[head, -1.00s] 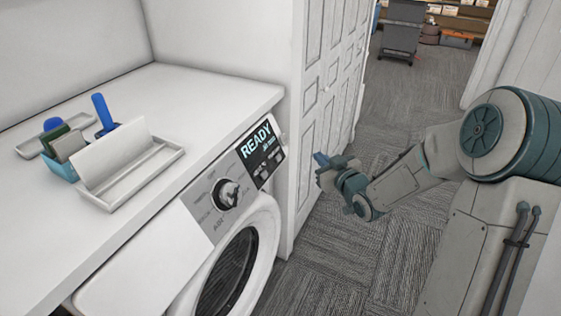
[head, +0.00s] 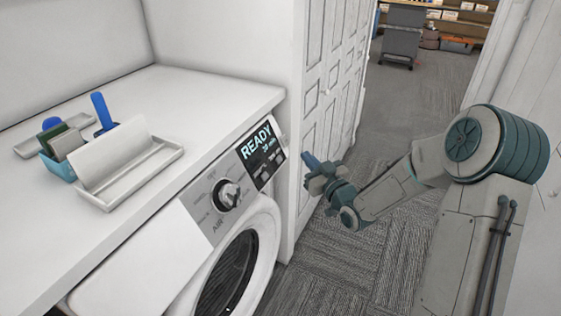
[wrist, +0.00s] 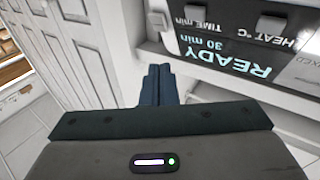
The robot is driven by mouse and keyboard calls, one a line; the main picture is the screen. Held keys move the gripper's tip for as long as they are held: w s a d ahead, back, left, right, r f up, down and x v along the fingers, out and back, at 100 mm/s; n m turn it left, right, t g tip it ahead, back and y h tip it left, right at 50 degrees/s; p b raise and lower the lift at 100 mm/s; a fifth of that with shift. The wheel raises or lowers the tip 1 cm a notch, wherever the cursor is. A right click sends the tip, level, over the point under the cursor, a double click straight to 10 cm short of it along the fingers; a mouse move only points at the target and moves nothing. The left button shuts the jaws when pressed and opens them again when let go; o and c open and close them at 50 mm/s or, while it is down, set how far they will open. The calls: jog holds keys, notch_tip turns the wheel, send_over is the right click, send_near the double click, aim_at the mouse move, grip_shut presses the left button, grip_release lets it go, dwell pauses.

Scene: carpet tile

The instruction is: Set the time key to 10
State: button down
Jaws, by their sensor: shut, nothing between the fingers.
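The dryer's control panel (head: 232,192) faces me, left of centre in the head view. Its dark display (head: 262,150) reads READY; the wrist view shows it upside down with 30 min (wrist: 225,55). A grey key (wrist: 194,12) shows by the TIME min label near the top edge; which key belongs to it is hard to tell. Another grey key (wrist: 272,25) lies by the HEAT °C label. My gripper (head: 308,160) has its fingers together, pointing left toward the display end of the panel. It is empty and apart from the panel. The fingertips (wrist: 158,70) show below the panel's edge in the wrist view.
A round dial (head: 228,194) sits on the panel above the dryer door (head: 230,275). A white counter (head: 190,90) above holds a tray (head: 125,185) and a blue holder (head: 60,168). White panelled doors (head: 325,80) stand behind my gripper.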

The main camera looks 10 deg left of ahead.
aim_at(281, 155)
jog(key=shift+w+a+f+b, duration=0.3)
jog(key=shift+a+f+b, duration=0.15)
jog(key=shift+a, duration=0.4)
jog(key=shift+w+a+f+b, duration=0.35)
jog(key=shift+a+f+b, duration=0.1)
jog(key=shift+a, duration=0.35)
jog(key=shift+w+a+f+b, duration=0.35)
jog(key=shift+a+f, duration=0.1)
jog(key=shift+a, duration=0.4)
jog(key=shift+w+a+f+b, duration=0.15)
jog(key=shift+a+b, duration=0.2)
jog(key=shift+b, duration=0.25)
jog(key=shift+a+f+b, duration=0.2)
jog(key=shift+a+b, duration=0.1)
jog(key=shift+b, duration=0.2)
dwell(0.5)
dwell(0.3)
jog(key=shift+s+d+r, duration=0.2)
jog(key=shift+d+r, duration=0.2)
jog(key=shift+d, duration=0.25)
